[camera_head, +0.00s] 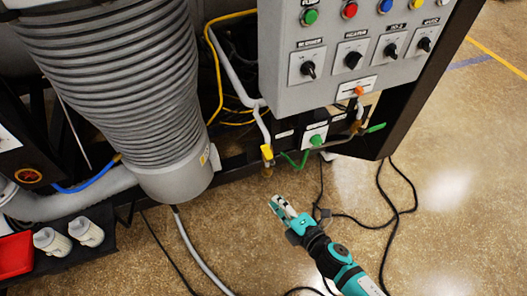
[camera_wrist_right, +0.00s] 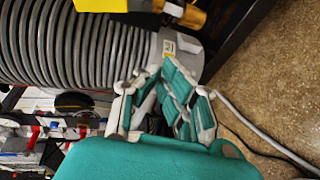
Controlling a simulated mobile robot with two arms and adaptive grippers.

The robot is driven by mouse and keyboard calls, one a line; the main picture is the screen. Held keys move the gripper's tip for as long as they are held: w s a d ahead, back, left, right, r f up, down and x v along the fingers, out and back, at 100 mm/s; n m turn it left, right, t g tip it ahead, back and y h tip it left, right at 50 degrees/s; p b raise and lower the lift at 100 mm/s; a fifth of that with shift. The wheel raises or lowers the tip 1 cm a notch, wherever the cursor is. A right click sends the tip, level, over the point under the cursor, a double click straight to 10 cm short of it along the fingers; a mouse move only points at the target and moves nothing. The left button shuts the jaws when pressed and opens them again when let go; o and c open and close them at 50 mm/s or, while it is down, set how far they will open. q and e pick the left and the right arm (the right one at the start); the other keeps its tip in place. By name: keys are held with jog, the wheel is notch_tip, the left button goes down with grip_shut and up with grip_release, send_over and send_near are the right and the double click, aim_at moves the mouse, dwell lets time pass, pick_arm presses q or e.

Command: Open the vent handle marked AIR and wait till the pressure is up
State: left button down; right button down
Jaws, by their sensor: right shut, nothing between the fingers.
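Several small valve handles show under the grey control panel in the head view: a yellow handle (camera_head: 267,152) on a grey pipe, a green knob (camera_head: 316,140) on a white plate, a green lever (camera_head: 376,127) and an orange handle (camera_head: 359,90). Their labels are too small to read, so I cannot tell which is marked AIR. My right gripper (camera_head: 281,207) is shut and empty, below the yellow handle and apart from it. In the right wrist view the fingers (camera_wrist_right: 167,108) show below a yellow part (camera_wrist_right: 188,12). My left gripper is not in view.
The control panel (camera_head: 375,45) has knobs and coloured buttons; no pressure reading is visible. A ribbed grey bellows (camera_head: 125,80) stands at left. A red tray (camera_head: 16,255) and white cylinders (camera_head: 86,232) lie at lower left. Black cables (camera_head: 390,205) cross the otherwise open floor (camera_head: 450,220).

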aim_at(269, 155)
jog(key=a+r+n+y, duration=0.2)
jog(key=a+r+n, duration=0.15)
jog(key=r, duration=0.35)
pick_arm(q)
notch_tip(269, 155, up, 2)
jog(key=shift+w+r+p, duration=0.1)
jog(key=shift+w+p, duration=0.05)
jog(key=shift+p, duration=0.95)
pick_arm(e)
jog(key=w+a, duration=0.1)
jog(key=w, duration=0.8)
jog(key=shift+w+a+r, duration=0.25)
jog(key=shift+a+r, duration=0.05)
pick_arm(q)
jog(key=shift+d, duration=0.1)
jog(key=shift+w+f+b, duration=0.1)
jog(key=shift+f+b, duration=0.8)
pick_arm(e)
jog(key=d+m, duration=0.1)
jog(key=d+r+m+t+y, duration=0.1)
jog(key=shift+w+r+m, duration=0.1)
jog(key=shift+w+m, duration=0.2)
jog(key=shift+m, duration=0.05)
jog(key=shift+a, duration=0.1)
